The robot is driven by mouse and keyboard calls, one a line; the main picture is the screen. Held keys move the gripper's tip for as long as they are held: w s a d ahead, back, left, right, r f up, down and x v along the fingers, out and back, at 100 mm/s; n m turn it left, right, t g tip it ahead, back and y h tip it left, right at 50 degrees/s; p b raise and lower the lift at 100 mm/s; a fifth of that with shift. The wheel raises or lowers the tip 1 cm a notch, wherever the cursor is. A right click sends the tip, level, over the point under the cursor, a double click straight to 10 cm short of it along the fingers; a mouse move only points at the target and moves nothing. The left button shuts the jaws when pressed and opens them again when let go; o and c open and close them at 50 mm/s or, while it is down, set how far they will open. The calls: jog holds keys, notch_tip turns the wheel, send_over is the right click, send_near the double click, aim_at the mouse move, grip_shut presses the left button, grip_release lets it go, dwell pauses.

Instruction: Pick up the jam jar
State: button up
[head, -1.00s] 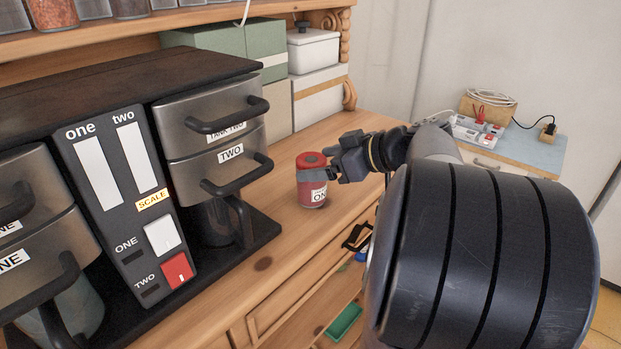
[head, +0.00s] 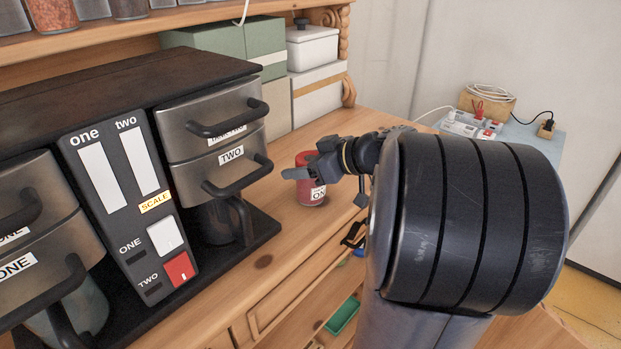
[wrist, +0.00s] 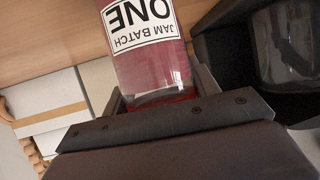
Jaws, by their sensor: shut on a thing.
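The red jam jar (head: 311,191) stands upright on the wooden dresser top, to the right of the machine, with a white label on its side. My gripper (head: 303,172) is shut on the jar near its upper part, reaching in from the right and hiding much of its top. In the wrist view the jar (wrist: 148,65) sits between the fingers, its "JAM BATCH ONE" label upside down. I see no clear gap under the jar in the head view.
A dark machine with metal drawers (head: 215,110) and protruding black handles stands close left of the jar. Green and white boxes (head: 318,98) are behind it. An open drawer with a green tray (head: 342,316) is below. The dresser top (head: 365,122) behind the jar is bare.

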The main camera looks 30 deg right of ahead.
jog(key=c, duration=0.6)
jog(key=shift+r, duration=0.1)
jog(key=shift+c, duration=0.2)
